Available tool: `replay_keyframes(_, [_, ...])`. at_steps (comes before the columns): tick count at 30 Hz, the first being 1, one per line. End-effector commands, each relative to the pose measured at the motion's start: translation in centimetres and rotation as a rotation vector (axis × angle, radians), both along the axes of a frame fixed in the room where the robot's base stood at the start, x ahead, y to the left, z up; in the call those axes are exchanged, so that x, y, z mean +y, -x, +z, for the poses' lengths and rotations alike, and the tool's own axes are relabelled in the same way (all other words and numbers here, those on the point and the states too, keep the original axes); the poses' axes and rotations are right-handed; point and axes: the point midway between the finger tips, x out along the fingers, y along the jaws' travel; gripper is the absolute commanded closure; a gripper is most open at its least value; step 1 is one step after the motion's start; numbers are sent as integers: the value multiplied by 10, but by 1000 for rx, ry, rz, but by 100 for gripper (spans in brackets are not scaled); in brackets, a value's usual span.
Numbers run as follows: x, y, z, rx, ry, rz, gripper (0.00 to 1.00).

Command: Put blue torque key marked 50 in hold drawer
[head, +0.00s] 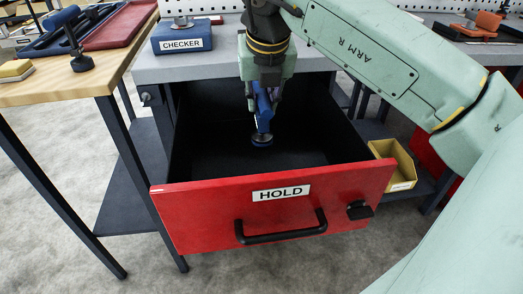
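The hold drawer (282,213) is pulled open, with a red front, a "HOLD" label and a black handle. Its dark inside looks empty. My gripper (263,90) points down over the drawer opening, with its fingers around a blue torque key (263,122). The key hangs roughly upright with its round end lowest. I cannot tell whether that end touches the drawer floor. No mark on the key is readable.
A similar dark blue tool (77,49) stands on the wooden table (85,83) at left, near blue and red trays. A blue checker box (182,37) sits on the grey bench (205,66). A yellow bin (397,163) is right of the drawer.

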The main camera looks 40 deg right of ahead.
Motion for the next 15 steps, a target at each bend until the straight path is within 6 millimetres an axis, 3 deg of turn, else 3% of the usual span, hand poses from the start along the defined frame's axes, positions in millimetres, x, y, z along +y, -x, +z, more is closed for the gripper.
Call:
replay_keyframes(6, [1, 0, -39, 0, -3, 2, 100])
replay_keyframes(15, [0, 0, -68, 0, -2, 0, 100])
